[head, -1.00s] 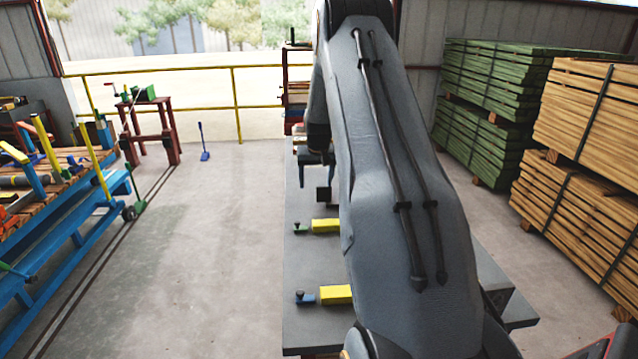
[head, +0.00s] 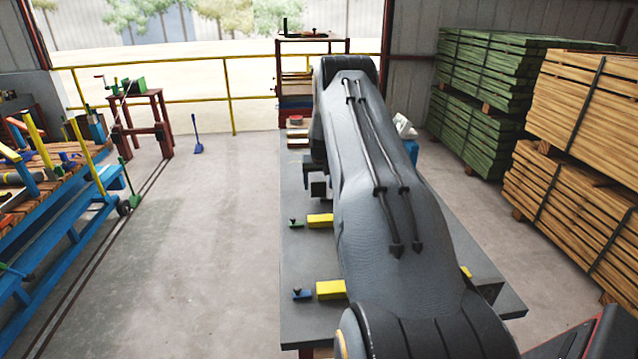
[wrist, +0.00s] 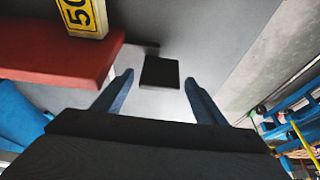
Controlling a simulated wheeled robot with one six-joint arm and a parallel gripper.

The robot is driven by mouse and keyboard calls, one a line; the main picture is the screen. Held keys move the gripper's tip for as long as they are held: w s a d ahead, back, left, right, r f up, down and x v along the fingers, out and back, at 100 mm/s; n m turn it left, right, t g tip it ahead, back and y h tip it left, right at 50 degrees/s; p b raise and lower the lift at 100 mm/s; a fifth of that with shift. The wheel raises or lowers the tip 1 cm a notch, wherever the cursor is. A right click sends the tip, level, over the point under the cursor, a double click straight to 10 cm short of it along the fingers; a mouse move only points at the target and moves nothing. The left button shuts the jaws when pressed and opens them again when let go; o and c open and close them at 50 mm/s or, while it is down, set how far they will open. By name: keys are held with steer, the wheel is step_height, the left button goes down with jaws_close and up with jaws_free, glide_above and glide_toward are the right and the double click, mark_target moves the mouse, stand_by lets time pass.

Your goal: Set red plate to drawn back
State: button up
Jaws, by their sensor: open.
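In the wrist view a red plate (wrist: 60,50) lies at the left, with its right end beside a dark square block (wrist: 160,73). The block looks joined to the plate's end by a short grey piece, but I cannot be sure. My gripper (wrist: 158,78) is open, with one blue-grey finger on each side of the dark block. Whether the fingers touch it or how deep they reach is unclear. In the head view a dark block (head: 318,189) shows beside the arm; my arm hides the red plate there.
Yellow blocks with green (head: 320,220) and blue (head: 330,290) ends sit along the grey table's (head: 310,255) left edge. Open floor (head: 215,240) lies left; timber stacks (head: 575,125) stand right.

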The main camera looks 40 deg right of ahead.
steer(key=shift+w+f, duration=0.1)
steer(key=shift+f, duration=0.15)
steer(key=shift+c, duration=0.5)
